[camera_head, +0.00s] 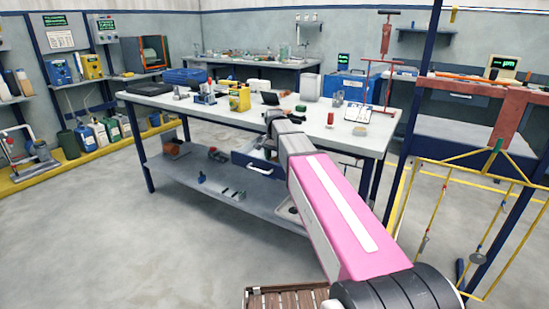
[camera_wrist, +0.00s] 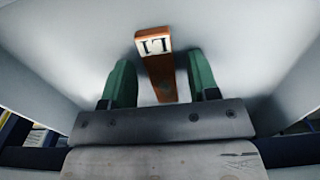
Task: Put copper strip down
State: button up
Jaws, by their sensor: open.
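The copper strip (camera_wrist: 161,76) lies on a pale surface in the wrist view, with a white label marked in dark characters at its far end. My gripper (camera_wrist: 159,63) has two green fingers spread apart, one on each side of the strip. A gap shows between each finger and the strip. In the head view, my arm covers the gripper, and the strip is not visible there.
A blue-fronted drawer (camera_head: 258,166) stands open under the white-topped table (camera_head: 190,102), beside my forearm. A yellow box (camera_head: 239,98), a red cylinder (camera_head: 330,119) and small items stand on the tabletop.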

aim_at(274, 159)
notch_tip(274, 159, up, 12)
jog(key=shift+r, duration=0.15)
dwell(0.5)
dwell(1.0)
